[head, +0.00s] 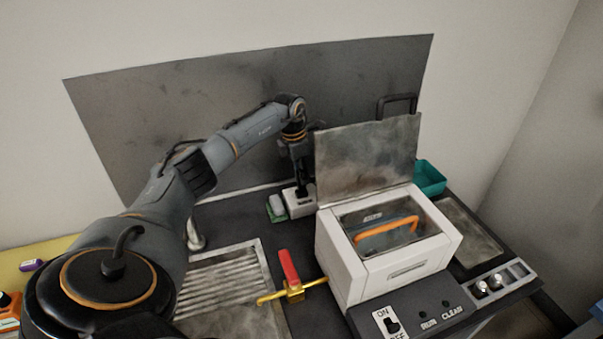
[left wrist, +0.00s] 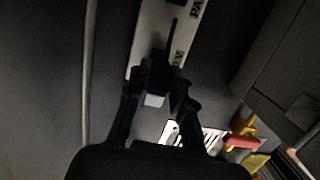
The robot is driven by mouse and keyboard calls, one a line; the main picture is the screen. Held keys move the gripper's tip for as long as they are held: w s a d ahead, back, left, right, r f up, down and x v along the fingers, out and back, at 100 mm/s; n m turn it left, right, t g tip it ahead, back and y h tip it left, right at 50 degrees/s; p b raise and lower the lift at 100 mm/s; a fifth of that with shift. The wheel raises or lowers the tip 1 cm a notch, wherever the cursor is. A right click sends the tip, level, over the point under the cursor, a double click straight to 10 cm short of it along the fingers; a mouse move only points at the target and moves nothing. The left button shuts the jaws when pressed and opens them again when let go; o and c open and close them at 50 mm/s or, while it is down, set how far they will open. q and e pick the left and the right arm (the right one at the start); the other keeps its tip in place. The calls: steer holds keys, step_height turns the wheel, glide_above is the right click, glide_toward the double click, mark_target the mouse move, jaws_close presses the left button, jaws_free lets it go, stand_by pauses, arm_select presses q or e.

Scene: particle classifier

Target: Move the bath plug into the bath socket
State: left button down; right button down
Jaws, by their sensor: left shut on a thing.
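My left gripper (head: 303,188) reaches down at the back of the bench, over a small white socket block (head: 299,205) beside the white bath machine. In the left wrist view my left gripper (left wrist: 158,88) is shut on a dark piece that appears to be the bath plug (left wrist: 160,64); its dark colour blends with the fingers. It lies over a white labelled plate (left wrist: 146,38) with partly readable lettering starting "PA". I cannot tell whether the plug is seated in it or just above. I cannot identify the bath socket for certain. My right gripper is out of view.
The white machine (head: 345,278) has its lid (head: 367,160) raised and an orange-handled piece (head: 388,229) inside. A green-and-white item (head: 276,208) sits beside the block. A red-handled yellow valve (head: 290,270), tap (head: 194,236) and teal tray (head: 429,177) stand around.

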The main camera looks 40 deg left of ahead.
arm_select(q)
steer(key=shift+f, duration=0.3)
steer(key=shift+f+b, duration=1)
steer(key=shift+f, duration=0.05)
steer(key=shift+f, duration=0.15)
steer(key=c, duration=1.1)
jaws_free()
step_height(320, 180, up, 12)
steer(key=s, duration=0.1)
steer(key=shift+s+a, duration=0.3)
steer(key=shift+a, duration=0.15)
steer(key=shift+f, duration=0.1)
